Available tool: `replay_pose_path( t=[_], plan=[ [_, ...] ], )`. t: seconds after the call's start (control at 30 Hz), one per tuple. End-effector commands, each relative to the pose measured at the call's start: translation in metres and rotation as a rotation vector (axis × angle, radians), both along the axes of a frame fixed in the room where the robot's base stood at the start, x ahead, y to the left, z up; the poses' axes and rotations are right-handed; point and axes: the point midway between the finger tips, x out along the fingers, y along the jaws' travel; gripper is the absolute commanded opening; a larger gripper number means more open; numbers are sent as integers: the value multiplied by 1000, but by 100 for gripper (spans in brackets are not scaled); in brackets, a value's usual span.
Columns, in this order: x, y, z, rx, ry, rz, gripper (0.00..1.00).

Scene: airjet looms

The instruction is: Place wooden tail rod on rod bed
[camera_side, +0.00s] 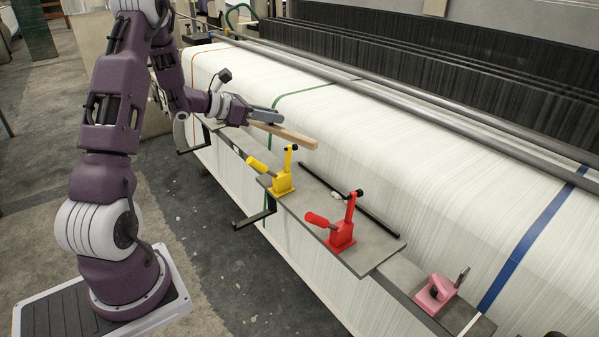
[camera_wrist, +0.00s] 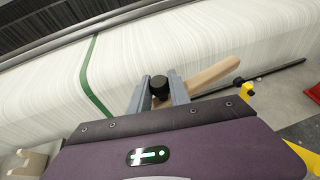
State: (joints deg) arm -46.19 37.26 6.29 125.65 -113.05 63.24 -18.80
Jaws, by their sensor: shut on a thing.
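The wooden tail rod (camera_side: 290,134) is a pale bar held above the left part of the grey plate. My gripper (camera_side: 266,117) is shut on its left part, and its right end sticks out free, slanting toward the front right. In the wrist view the rod (camera_wrist: 212,76) extends to the right from the fingers (camera_wrist: 159,92). A black round knob (camera_wrist: 159,87) shows between the fingers; I cannot tell what it belongs to. The long grey plate, apparently the rod bed (camera_side: 300,206), carries a yellow toggle clamp (camera_side: 283,182) and a red toggle clamp (camera_side: 342,234), both with upright arms.
A thin black bar (camera_side: 365,212) runs along the plate's back edge. A pink clamp (camera_side: 436,294) stands further right. The white thread roll (camera_side: 450,200) lies right behind the plate. Black brackets (camera_side: 257,216) stick out in front. The plate between the yellow and red clamps is clear.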

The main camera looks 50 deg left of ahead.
Motion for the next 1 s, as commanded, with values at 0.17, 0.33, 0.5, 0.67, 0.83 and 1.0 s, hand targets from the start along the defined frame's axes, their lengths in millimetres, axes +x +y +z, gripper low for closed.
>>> replay_pose_path(
  t=[0.17, 0.33, 0.5, 0.67, 0.83, 1.0],
  plan=[
    [31, -63, -2, 1, 0, -193, 0],
    [37, -82, -1, 1, 1, -248, 0],
    [37, -82, -1, 1, 2, -248, 0],
    [37, -82, -21, -6, 6, -247, 0],
    [37, -82, -52, -3, 5, -247, 0],
    [37, -82, -87, -3, 5, -246, 0]
  ],
)
